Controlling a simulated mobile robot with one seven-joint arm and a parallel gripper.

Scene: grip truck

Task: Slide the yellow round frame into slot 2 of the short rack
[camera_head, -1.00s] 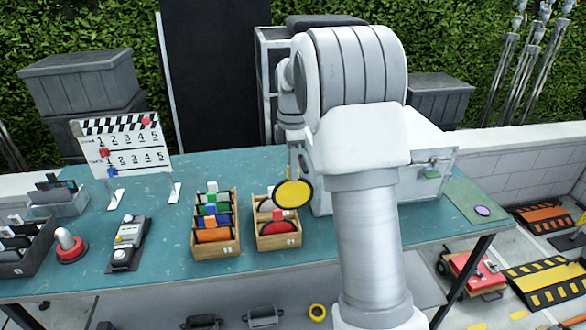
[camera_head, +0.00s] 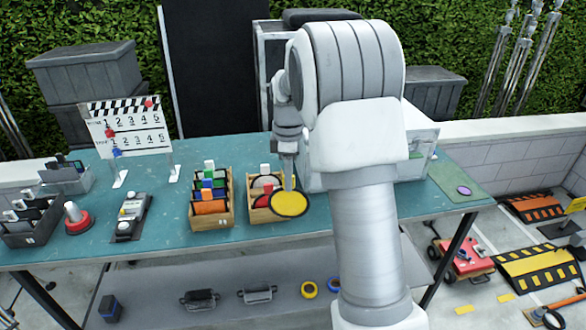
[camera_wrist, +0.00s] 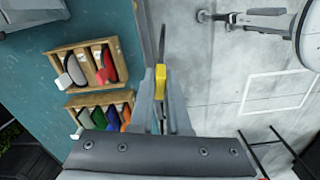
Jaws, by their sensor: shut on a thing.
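My gripper (camera_head: 289,184) is shut on the handle of the yellow round frame (camera_head: 289,205). The frame hangs below the fingers, with its yellow face with a dark rim towards the head camera. In the wrist view the yellow handle (camera_wrist: 160,77) sits between the fingers and the disc shows nearly edge-on. In the head view the frame overlaps the front right of the short wooden rack (camera_head: 258,217). In the wrist view it is clear of that rack (camera_wrist: 88,46), to its right. The rack holds a pale frame (camera_wrist: 76,70) and a red frame (camera_wrist: 106,68). Its slot numbers are unreadable.
A longer wooden rack (camera_head: 212,222) with several coloured frames stands left of the short rack. A light box (camera_head: 418,150) is behind my arm on the right. A slate board (camera_head: 129,132), a grey device (camera_head: 131,216) and a red-based lamp (camera_head: 76,219) are further left.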

